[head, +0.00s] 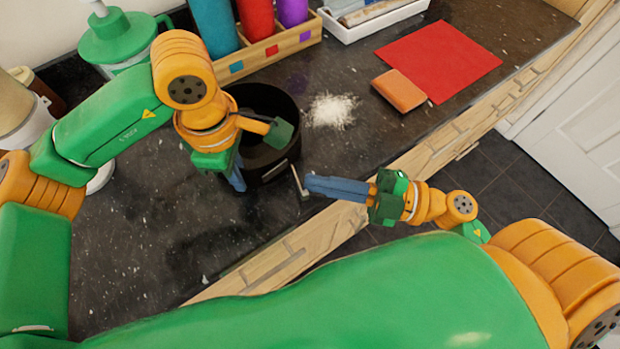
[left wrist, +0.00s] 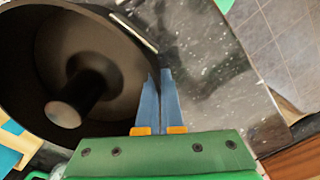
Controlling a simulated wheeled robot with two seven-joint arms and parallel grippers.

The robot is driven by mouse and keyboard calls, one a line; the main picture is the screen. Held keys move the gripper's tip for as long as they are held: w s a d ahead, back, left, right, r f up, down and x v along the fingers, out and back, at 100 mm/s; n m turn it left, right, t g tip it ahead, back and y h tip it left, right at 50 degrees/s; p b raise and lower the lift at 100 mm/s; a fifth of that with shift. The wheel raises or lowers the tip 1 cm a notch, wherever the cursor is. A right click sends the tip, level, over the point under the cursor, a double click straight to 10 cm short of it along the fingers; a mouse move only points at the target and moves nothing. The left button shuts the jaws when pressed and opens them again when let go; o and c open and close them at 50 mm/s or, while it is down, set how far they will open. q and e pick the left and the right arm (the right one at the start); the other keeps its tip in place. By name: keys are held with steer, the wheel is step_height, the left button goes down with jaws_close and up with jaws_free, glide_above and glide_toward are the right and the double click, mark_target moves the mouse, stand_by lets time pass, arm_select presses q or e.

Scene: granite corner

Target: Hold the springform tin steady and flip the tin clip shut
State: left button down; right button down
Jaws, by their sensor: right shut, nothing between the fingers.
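The springform tin (head: 284,104) is a dark round tin standing on the granite counter. The left wrist view looks into the tin (left wrist: 25,60), where a central tube rises. The tin clip (head: 299,182) is a thin pale metal lever on the tin's near right side, sticking outward from the wall. My left gripper (head: 238,181) is at the tin's near left wall. In the left wrist view its blue fingers (left wrist: 158,75) are close together with the wall seemingly between them. My right gripper (head: 309,184) is shut and empty, its fingertips just right of the lever; I cannot tell whether they touch.
Spilled white powder (head: 332,111) lies right of the tin. A wooden box (head: 270,52) with coloured canisters stands behind it. An orange pad (head: 399,91) and a red mat (head: 440,60) lie to the right. A green-lidded jar (head: 118,38) is at back left. The counter's front edge is close to the tin.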

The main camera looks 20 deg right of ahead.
mark_target(357, 171)
steer(key=shift+s+a, duration=0.2)
steer(key=shift+a, duration=0.5)
steer(key=shift+s+a, duration=0.25)
steer(key=shift+a, duration=0.4)
steer(key=shift+s+a, duration=0.2)
steer(key=shift+a, duration=0.5)
stand_by(1.5)
steer(key=shift+d, duration=0.1)
steer(key=shift+w+d, duration=0.35)
steer(key=shift+d, duration=0.75)
steer(key=shift+w+d, duration=0.35)
steer(key=shift+d, duration=0.7)
steer(key=shift+w+d, duration=0.35)
steer(key=shift+d, duration=0.75)
steer(key=shift+w+d, duration=0.25)
steer(key=shift+d, duration=0.55)
steer(key=shift+w+d, duration=0.3)
steer(key=shift+d, duration=0.5)
steer(key=shift+w+d, duration=0.25)
steer(key=shift+d, duration=0.55)
arm_select(q)
steer(key=c, duration=1)
jaws_free()
